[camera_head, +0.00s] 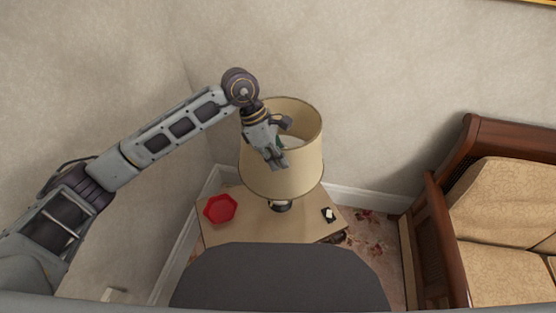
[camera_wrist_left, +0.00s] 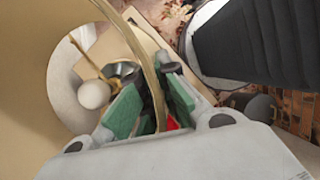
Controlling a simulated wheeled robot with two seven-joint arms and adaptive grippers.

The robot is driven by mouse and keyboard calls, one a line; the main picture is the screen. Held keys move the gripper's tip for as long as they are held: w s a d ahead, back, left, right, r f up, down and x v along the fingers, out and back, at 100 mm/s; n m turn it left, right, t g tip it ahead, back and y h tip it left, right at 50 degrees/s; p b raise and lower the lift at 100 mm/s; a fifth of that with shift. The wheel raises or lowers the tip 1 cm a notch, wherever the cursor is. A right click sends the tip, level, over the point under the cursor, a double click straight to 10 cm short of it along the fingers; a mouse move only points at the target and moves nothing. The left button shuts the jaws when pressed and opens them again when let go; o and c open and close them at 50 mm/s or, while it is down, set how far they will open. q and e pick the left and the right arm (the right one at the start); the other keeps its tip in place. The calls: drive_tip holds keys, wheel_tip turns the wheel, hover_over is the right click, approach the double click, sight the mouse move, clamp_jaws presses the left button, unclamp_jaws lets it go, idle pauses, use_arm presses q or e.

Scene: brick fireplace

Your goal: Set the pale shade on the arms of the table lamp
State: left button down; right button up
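The pale shade (camera_head: 285,178) stands over the table lamp, and the lamp's dark base (camera_head: 281,206) shows below it on the small table. My left gripper (camera_head: 277,154) points down at the shade's near upper rim. In the left wrist view the rim of the shade (camera_wrist_left: 151,75) runs between the two green-padded fingers of the left gripper (camera_wrist_left: 148,72). A gap shows beside the wall, so the fingers look open around it. A round white bulb (camera_wrist_left: 95,95) and a thin brass arm show inside the shade. Whether the shade rests on the arms is hidden. My right gripper is out of view.
The small wooden table (camera_head: 235,235) also holds a red tray (camera_head: 220,208) at left and a small dark item (camera_head: 328,214) at right. Walls stand behind and left. A wooden sofa with tan cushions (camera_head: 500,200) is at right.

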use_arm(q)
drive_tip(key=shift+b, duration=0.55)
idle(1.5)
drive_tip(key=shift+f+b, duration=0.85)
idle(1.4)
drive_tip(key=shift+b, duration=0.8)
idle(2.1)
drive_tip(key=shift+f, duration=0.2)
idle(0.6)
